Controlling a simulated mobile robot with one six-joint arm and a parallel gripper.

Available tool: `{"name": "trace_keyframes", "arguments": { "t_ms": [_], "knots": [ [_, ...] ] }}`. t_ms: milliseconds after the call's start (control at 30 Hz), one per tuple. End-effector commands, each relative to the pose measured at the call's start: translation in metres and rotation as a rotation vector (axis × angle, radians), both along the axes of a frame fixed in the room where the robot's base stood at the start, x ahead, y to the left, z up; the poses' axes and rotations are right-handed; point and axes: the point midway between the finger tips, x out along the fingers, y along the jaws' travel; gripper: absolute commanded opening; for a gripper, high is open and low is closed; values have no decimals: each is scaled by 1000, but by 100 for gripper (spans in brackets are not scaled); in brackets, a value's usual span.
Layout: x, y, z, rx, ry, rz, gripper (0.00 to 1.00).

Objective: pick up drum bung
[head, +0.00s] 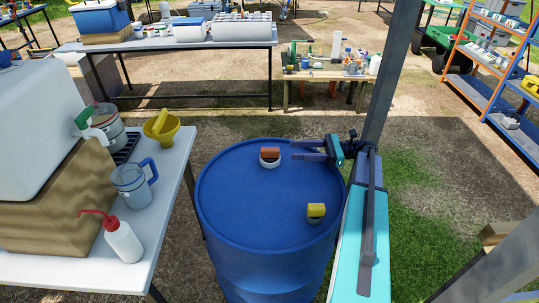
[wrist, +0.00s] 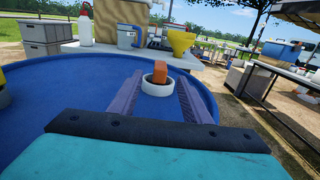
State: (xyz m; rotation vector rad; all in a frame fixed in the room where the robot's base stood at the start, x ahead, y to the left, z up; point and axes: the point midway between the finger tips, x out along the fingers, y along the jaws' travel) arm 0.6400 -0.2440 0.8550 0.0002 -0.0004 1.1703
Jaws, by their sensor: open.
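The blue drum (head: 255,200) stands upright in the middle of the head view. I cannot tell from looks alone which is the named bung. My gripper (head: 295,150) is open and empty, just right of the orange piece, its fingers pointing left towards it. In the wrist view the orange block (wrist: 158,75) lines up between the fingertips; the yellow one (wrist: 3,92) is at the left edge.
A white table (head: 170,200) left of the drum holds a red-capped wash bottle (head: 122,240), a grey jug (head: 131,186) and a yellow funnel (head: 160,128). A long table (head: 180,45) stands behind. Orange-framed shelves (head: 490,60) are at the right. Grass lies right of the drum.

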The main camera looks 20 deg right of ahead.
Motion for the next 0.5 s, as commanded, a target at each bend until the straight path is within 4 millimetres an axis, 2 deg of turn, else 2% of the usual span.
{"name": "trace_keyframes", "arguments": {
  "t_ms": [100, 300, 500],
  "knots": [
    [7, 19, 1, 0, 1, 2, 44],
    [17, 42, 0, 0, 1, 2, 44],
    [21, 50, 0, 0, 1, 1, 44]
  ]
}}
